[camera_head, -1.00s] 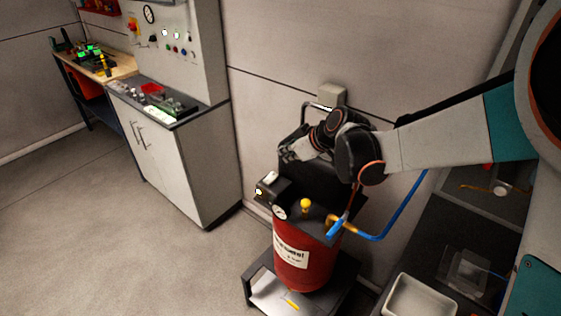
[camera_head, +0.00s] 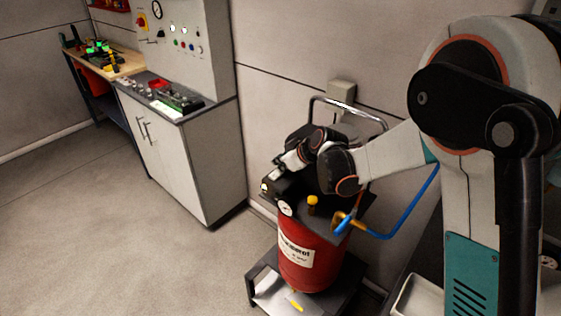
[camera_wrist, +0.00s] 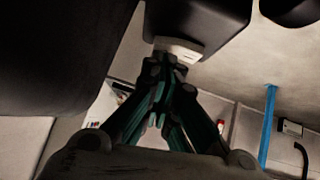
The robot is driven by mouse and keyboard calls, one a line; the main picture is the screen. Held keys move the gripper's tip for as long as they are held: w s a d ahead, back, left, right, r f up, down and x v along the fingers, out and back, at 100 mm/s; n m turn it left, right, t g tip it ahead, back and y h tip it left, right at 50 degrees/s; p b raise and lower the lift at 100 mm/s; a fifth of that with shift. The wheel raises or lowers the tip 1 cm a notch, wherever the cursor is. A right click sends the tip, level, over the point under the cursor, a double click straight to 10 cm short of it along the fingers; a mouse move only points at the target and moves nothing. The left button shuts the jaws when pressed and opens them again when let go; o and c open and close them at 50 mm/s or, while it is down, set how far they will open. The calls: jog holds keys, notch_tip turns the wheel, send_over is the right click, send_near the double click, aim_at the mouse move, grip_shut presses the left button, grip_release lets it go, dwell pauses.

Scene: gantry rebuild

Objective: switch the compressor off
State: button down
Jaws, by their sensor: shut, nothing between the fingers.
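The compressor (camera_head: 305,263) is a red tank with a label, a black top, a gauge and a yellow cap, on a low dark stand. A black switch box (camera_head: 284,187) sits at its top left, with a small light patch on its left face. In the wrist view the box (camera_wrist: 200,14) hangs into the top, with a pale switch piece (camera_wrist: 181,48) on it. My gripper (camera_head: 279,163) is shut and empty, right at the box. In the wrist view its fingertips (camera_wrist: 165,59) meet at the pale piece; I cannot tell whether they touch. The gripper partly covers the switch in the head view.
A blue hose (camera_head: 412,214) leaves the compressor to the right. A metal handle (camera_head: 371,117) rises behind it, near a wall box (camera_head: 342,92). A white cabinet (camera_head: 178,163) stands left. The floor (camera_head: 110,240) at left is clear. A pale tray (camera_head: 418,297) is lower right.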

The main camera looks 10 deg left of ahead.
jog(key=shift+w+d+f+m+g+y+b, duration=0.2)
jog(key=shift+w+f+m+g+y+b, duration=0.1)
jog(key=shift+f+b, duration=0.15)
jog(key=shift+s, duration=0.1)
jog(key=shift+s+a, duration=0.1)
